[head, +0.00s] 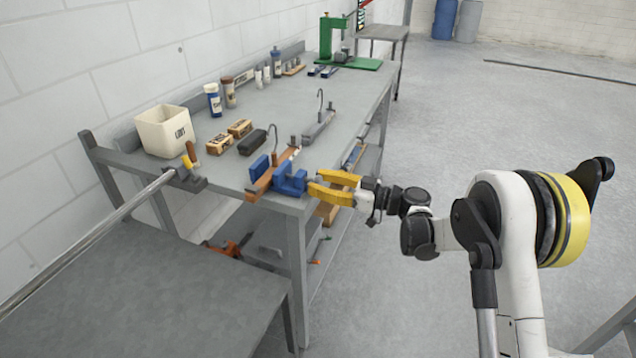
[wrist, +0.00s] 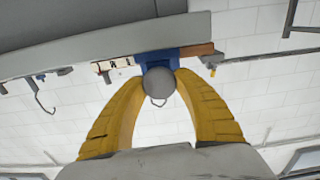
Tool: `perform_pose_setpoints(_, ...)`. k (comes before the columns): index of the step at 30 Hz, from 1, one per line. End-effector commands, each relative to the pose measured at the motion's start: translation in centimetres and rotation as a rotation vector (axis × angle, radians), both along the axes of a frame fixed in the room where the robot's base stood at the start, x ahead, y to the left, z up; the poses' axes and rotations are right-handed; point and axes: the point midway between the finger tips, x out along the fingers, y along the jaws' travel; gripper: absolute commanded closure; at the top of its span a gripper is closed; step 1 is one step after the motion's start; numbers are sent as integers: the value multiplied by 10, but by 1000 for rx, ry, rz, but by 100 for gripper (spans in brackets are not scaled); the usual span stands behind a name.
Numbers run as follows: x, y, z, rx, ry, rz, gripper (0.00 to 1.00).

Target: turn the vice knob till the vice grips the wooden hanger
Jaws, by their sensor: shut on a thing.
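The blue vice (head: 290,182) is mounted at the near corner of the grey workbench. The wooden hanger (head: 264,182), brown with a metal hook, sits between the vice's blue jaws; whether both jaws touch it I cannot tell. My gripper (head: 323,188), with yellow fingers, is at the front of the vice. In the wrist view the round grey vice knob (wrist: 159,81) lies between my two fingertips (wrist: 160,78), and they are shut on it. The blue vice body (wrist: 158,58) and an end of the hanger (wrist: 195,50) show behind the knob.
The workbench (head: 330,130) also holds a white bin (head: 165,130), brushes (head: 230,137), a black case (head: 252,142), several bottles and a green press (head: 335,45). A second grey table (head: 150,300) stands at the near left. The floor right of the bench is open.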

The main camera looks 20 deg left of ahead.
Motion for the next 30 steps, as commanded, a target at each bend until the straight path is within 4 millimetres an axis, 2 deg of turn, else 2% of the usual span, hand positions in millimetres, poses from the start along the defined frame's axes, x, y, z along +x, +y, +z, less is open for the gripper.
perform_pose_setpoints(18,2,-1,-1,42,556,0,94)
perform_pose_setpoints(30,2,-1,-2,58,762,0,94)
